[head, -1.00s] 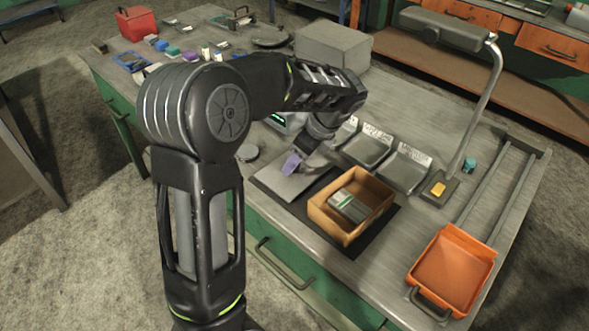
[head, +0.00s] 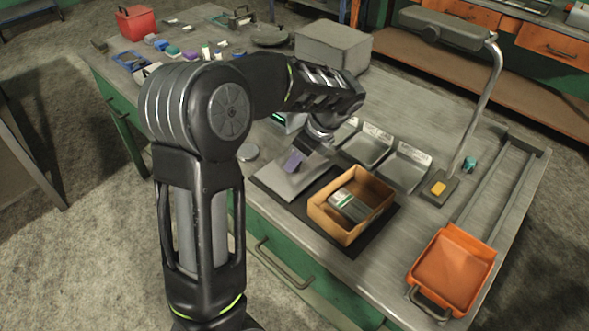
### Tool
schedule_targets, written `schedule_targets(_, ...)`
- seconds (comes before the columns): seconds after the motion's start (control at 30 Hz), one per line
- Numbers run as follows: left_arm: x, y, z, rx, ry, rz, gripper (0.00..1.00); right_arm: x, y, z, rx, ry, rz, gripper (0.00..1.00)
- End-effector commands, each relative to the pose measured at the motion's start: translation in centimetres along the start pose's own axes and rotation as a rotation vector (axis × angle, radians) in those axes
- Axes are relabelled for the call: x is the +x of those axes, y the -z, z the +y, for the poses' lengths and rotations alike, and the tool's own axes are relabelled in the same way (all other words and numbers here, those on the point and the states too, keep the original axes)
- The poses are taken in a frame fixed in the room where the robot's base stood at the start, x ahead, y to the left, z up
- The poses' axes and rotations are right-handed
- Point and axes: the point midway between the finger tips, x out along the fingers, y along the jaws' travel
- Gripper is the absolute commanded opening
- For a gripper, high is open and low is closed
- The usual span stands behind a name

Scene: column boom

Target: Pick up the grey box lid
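A flat pale grey panel (head: 283,185), which looks like the grey box lid, lies on the workbench left of a tan open box (head: 350,232). My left gripper (head: 303,160) points down over the panel's back part. My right gripper is not in view.
The tan box holds a grey item with a green stripe (head: 349,205). Grey trays (head: 405,172) stand behind it. An orange bin (head: 450,268) is at front right, a lamp post (head: 478,110) at right, a closed grey box (head: 333,47) at the back.

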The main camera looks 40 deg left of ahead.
Motion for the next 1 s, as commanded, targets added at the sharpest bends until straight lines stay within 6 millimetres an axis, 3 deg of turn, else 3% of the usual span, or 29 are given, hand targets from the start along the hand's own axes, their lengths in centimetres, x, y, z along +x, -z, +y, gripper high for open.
schedule_targets(0.33,0.0,0.0,0.0,0.0,0.0,0.0,0.0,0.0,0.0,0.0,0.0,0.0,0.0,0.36)
schedule_targets(0.77,-0.2,-0.1,0.0,0.0,0.001,0.0,0.0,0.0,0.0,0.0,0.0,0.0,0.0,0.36)
schedule_targets(1.0,-2.8,-1.2,-0.1,-0.002,0.004,0.001,0.0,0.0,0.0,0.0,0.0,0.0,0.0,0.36)
